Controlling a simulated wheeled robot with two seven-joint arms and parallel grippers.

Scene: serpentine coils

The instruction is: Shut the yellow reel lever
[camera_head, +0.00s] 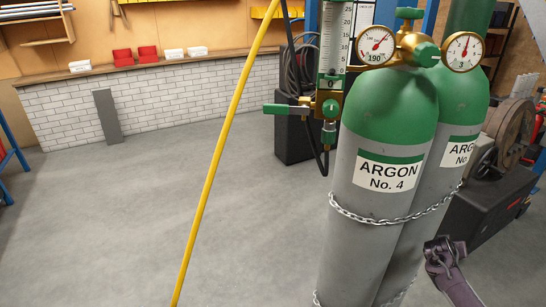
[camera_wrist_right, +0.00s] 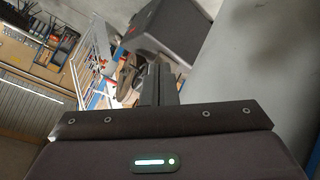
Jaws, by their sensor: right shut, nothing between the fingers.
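No yellow reel or its lever can be made out in either view. A yellow hose (camera_head: 215,160) runs down diagonally across the head view, both ends out of frame. A lever with a green handle (camera_head: 290,109) sticks out left from the fitting below a flow gauge (camera_head: 333,45); I cannot tell whether it belongs to a yellow reel. My right gripper (camera_head: 438,246) is at the lower right of the head view, beside the argon cylinders and well away from that lever. Its dark fingers (camera_wrist_right: 158,84) are together and empty in the right wrist view. My left gripper is not in view.
Two grey argon cylinders (camera_head: 375,235) with green tops stand at centre right, held by a chain (camera_head: 385,221). Gauges (camera_head: 376,44) sit above them. A dark machine (camera_head: 480,205) stands at the right. The grey floor (camera_head: 110,230) at left is clear.

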